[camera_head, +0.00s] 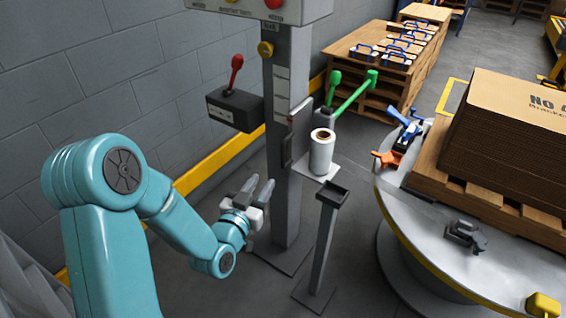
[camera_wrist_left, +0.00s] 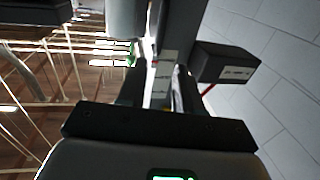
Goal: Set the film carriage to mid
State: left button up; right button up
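The film carriage (camera_head: 318,172) is a small pale shelf on the right side of a grey mast (camera_head: 286,205). It bears an upright white film roll (camera_head: 321,155) with a brown core. A dark upright handle (camera_head: 287,151) shows on the mast beside the roll. Pale label strips (camera_head: 282,85) run up the mast above it; their text is unreadable. My left gripper (camera_head: 259,187) is left of the mast, lower than the roll, with its fingers apart and nothing between them. The mast (camera_wrist_left: 165,62) also shows beyond the fingers in the left wrist view. My right gripper is not in view.
A black box (camera_head: 235,108) with a red lever (camera_head: 236,70) juts left from the mast. A grey post (camera_head: 322,235) stands in front of the carriage. Right are green levers (camera_head: 352,94) and a round turntable (camera_head: 400,195) with a pallet of cardboard (camera_head: 510,140).

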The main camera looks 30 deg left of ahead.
aim_at(282, 153)
pick_arm(q)
jog(key=w, duration=0.4)
jog(key=w+a+b, duration=0.1)
jog(key=w, duration=0.9)
jog(key=shift+a+b, duration=0.3)
